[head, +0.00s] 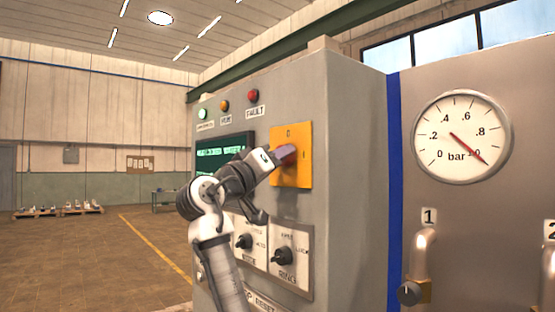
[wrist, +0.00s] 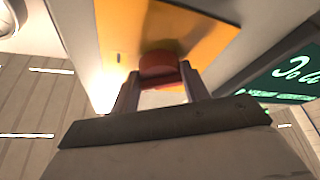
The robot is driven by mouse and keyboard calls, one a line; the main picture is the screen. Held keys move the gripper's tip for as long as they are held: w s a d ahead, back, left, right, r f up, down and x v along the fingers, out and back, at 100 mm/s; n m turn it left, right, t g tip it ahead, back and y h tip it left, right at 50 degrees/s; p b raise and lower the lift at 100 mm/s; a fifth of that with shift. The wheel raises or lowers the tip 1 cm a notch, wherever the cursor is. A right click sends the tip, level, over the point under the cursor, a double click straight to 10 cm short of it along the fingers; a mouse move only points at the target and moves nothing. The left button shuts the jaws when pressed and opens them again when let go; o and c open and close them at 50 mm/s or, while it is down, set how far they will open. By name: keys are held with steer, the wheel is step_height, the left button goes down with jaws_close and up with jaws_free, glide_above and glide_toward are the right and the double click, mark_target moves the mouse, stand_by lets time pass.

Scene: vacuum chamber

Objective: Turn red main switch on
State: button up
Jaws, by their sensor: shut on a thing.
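The red main switch (wrist: 158,66) is a red knob on a yellow plate (head: 305,160). The plate is on the front of the grey cabinet and has a "0" mark at its top and another mark at its right. In the head view the red knob (head: 287,153) shows at the tip of my gripper, mostly covered by it. My gripper (wrist: 158,90) is at the plate, with one finger on each side of the red knob, shut on it. The knob's exact angle is hard to tell.
Below the plate are two black rotary knobs (head: 283,256) on pale plates. A green display (head: 224,150) is left of the plate, partly behind my arm. Three indicator lamps (head: 224,106) sit above. A pressure gauge (head: 463,137) and numbered valve handles are at the right.

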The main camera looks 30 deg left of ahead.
steer(key=m+h, duration=0.2)
steer(key=m, duration=0.2)
steer(key=m+h+p, duration=0.1)
steer(key=m+h, duration=0.1)
steer(key=m, duration=0.2)
steer(key=shift+a+f+g, duration=0.1)
steer(key=shift+a+g, duration=0.1)
steer(key=shift+g, duration=0.1)
steer(key=shift+m+h, duration=0.3)
steer(key=shift+m, duration=0.2)
steer(key=o, duration=1)
steer(key=shift+w, duration=0.1)
steer(key=shift+b+v, duration=2.75)
steer(key=shift+v, duration=4.2)
